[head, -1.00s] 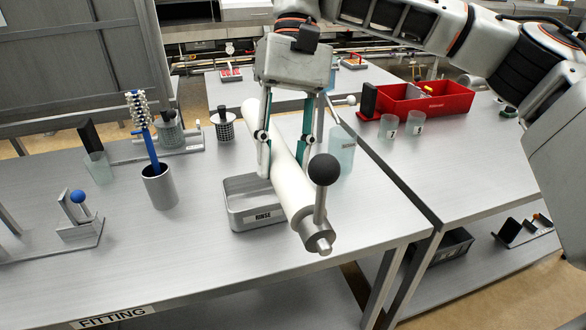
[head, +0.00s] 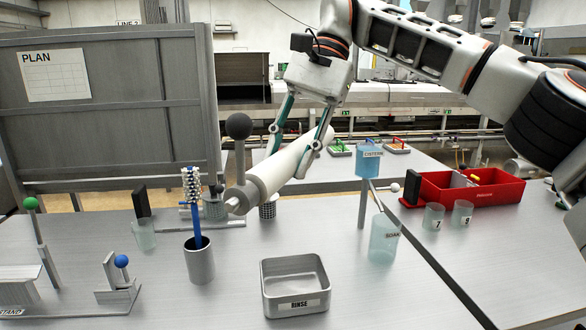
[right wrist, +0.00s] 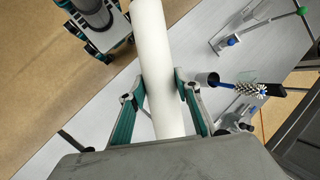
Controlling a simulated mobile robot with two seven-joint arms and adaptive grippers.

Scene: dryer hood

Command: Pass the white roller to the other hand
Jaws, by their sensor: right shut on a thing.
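The white roller (head: 262,184) is held in the air by my right gripper (head: 291,160), which is shut across its middle. In the right wrist view the roller (right wrist: 149,35) lies between the two teal fingers of this gripper (right wrist: 162,80). My left gripper is outside the head view. A grey and teal part at the top left of the right wrist view looks like my left gripper (right wrist: 98,22), apart from the roller; its jaws are unclear.
Below the roller stand a grey cup (head: 199,262) with a blue-handled brush and a RINSE tray (head: 296,291). A clear SOAK beaker (head: 384,241) and a blue CISTERN on a post (head: 368,163) stand to the right. A red box (head: 470,190) is further right. The front bench is partly clear.

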